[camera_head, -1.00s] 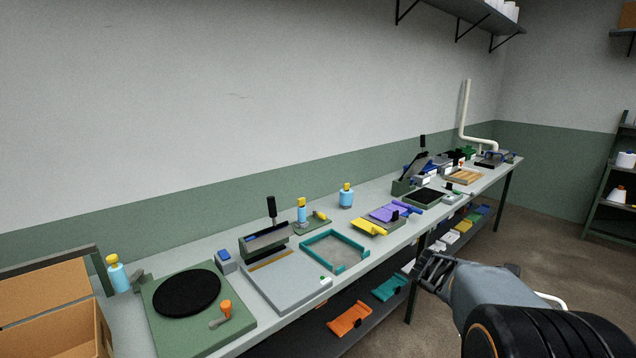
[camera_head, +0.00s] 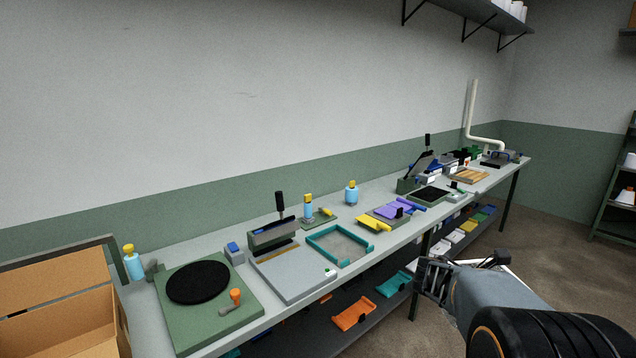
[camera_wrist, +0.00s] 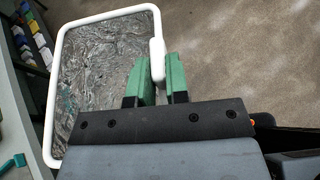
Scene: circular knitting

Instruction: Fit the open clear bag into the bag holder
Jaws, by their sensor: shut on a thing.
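The open clear bag (camera_wrist: 105,65) shows in the wrist view as crinkled see-through film inside a white rounded rim (camera_wrist: 110,14). My gripper (camera_wrist: 157,80) has green fingers shut on the tab at the rim's right side. In the head view my gripper (camera_head: 432,278) is out in front of the bench, over the floor side. Only a bit of the white rim (camera_head: 510,268) shows behind my arm there. A teal three-sided frame (camera_head: 322,252) lies on the bench; it may be the bag holder, but I cannot tell for sure. The bag is apart from it.
The long grey bench (camera_head: 190,245) carries a green board with a black disc (camera_head: 198,282), a grey sealing plate (camera_head: 295,278), bottles and purple and yellow parts (camera_head: 398,210). A lower shelf holds orange (camera_head: 353,313) and teal pieces. A cardboard box (camera_head: 60,320) stands left.

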